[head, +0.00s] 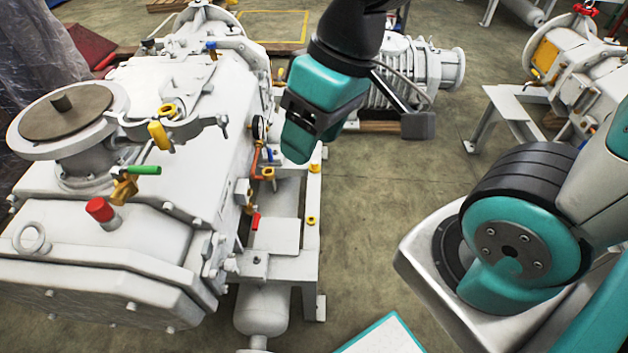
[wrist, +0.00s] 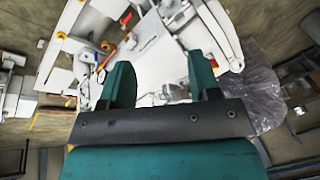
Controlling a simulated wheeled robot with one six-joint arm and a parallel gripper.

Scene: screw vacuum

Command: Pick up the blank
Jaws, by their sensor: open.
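The blank (head: 66,112) looks like a brown-grey round disc with a short knob on top. It lies flat on the round white flange at the left of the large white pump in the head view. I cannot make it out in the wrist view. My gripper (head: 316,138) hangs above the pump's right edge, well to the right of the blank and apart from it. In the wrist view the two teal fingers of my gripper (wrist: 162,82) stand wide apart with nothing held between them.
The white pump (head: 185,95) carries a yellow-handled clamp (head: 158,136), a green handle (head: 144,170) and a red cap (head: 99,209) near the flange. Clear plastic sheeting (head: 38,60) stands behind at the left. Bare floor (head: 400,200) lies to the right of the pump.

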